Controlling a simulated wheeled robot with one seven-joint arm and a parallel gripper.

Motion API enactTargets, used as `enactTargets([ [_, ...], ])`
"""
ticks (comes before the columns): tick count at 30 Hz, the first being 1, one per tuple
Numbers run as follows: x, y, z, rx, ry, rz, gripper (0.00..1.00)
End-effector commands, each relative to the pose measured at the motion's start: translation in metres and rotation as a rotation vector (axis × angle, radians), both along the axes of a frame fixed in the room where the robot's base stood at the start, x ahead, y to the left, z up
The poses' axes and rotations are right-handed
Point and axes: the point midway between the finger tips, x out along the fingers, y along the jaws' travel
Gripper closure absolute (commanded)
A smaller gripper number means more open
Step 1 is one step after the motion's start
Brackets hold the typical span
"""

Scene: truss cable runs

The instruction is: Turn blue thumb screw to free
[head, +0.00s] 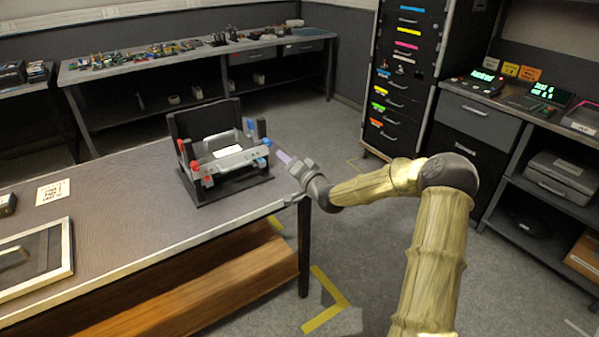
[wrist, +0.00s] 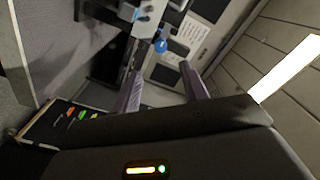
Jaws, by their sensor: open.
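A blue thumb screw (wrist: 160,46) shows in the wrist view, on the end of a pale metal part, ahead of my fingers and roughly between them. In the head view, blue parts (head: 262,162) sit at the right end of a black fixture (head: 238,188) with a grey metal bar (head: 235,161). I cannot tell which of them is the same screw. My gripper (head: 281,156) is just right of the fixture, past the table edge. In the wrist view my gripper (wrist: 161,70) has its two fingers spread, with nothing between the tips. It appears apart from the screw.
Red parts (head: 194,166) are at the fixture's left end. The fixture stands near the right corner of the table (head: 120,200). A framed panel (head: 68,240) and a printed card (head: 53,191) lie further left. A dark drawer cabinet (head: 405,85) stands behind; open floor lies between.

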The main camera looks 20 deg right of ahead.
Motion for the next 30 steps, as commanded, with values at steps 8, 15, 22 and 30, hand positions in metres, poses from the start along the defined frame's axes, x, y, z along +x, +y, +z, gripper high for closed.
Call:
enactTargets([
  [8, -0.045, -0.015, 0.000, -0.001, 0.000, -0.001, 0.56],
  [15, -0.058, -0.019, 0.000, 0.000, -0.001, 0.000, 0.56],
  [22, -0.057, -0.018, 0.000, 0.000, 0.000, 0.000, 0.56],
  [30, -0.076, 0.019, -0.028, -0.180, 0.157, 0.072, 0.56],
])
